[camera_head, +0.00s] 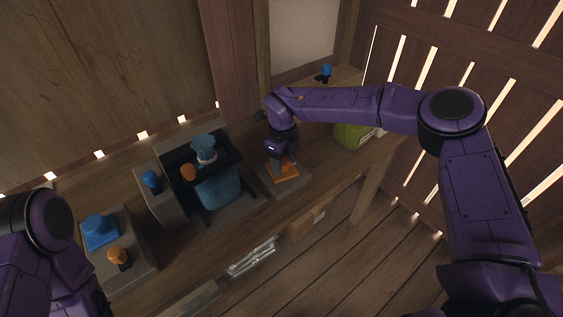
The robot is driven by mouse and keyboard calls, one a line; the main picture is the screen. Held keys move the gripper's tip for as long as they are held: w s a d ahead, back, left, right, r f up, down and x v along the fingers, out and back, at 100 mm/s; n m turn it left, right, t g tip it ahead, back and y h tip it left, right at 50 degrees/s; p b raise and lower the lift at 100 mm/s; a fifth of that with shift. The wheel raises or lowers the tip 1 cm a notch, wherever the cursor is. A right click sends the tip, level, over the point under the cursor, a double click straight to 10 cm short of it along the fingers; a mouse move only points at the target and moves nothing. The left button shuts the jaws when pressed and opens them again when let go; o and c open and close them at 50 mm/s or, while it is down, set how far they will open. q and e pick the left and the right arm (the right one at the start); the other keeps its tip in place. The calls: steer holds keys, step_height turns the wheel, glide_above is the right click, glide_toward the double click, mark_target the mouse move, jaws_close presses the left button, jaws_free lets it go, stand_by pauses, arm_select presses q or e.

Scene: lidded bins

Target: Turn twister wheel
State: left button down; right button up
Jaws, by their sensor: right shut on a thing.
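My right gripper (277,161) points down at an orange square-edged piece (287,174) on a low grey block (262,178) at the right part of the workbench. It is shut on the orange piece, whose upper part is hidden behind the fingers. I take this piece for the twister wheel, but its shape is too covered to be sure. My left arm shows at the lower left edge, and its gripper is out of the picture.
The workbench (190,262) also carries a blue piece (100,231), an orange knob (118,256), a blue knob (151,180), and a dark frame with a blue bin (217,190). A green object (348,136) lies behind my right forearm. A wooden wall stands behind.

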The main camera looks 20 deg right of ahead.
mark_target(283, 160)
steer(key=shift+m, duration=0.6)
steer(key=o, duration=1)
step_height(283, 160, up, 11)
steer(key=shift+f+b, duration=0.2)
steer(key=shift+b, duration=0.7)
